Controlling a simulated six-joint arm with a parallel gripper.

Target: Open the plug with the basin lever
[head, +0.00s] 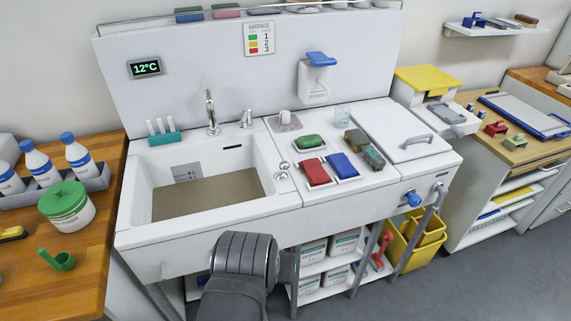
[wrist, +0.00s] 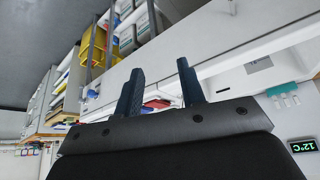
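The basin (head: 209,211) holds murky brown water that hides its floor and the plug. A chrome tap (head: 211,112) stands at its back rim, with a smaller chrome fitting (head: 246,118) right of it. Small chrome knobs (head: 283,175) sit on the right rim. I cannot tell which of these fittings is the basin lever. My gripper (wrist: 160,82) is open, with two dark fingers apart and nothing between them. In the head view my arm is in front of the basin's front edge, and the fingertips are not clearly seen there.
A teal holder (head: 164,138) stands at the back left rim. A wooden counter (head: 95,235) with bottles is at left. A yellow bucket (head: 402,248) stands underneath at right.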

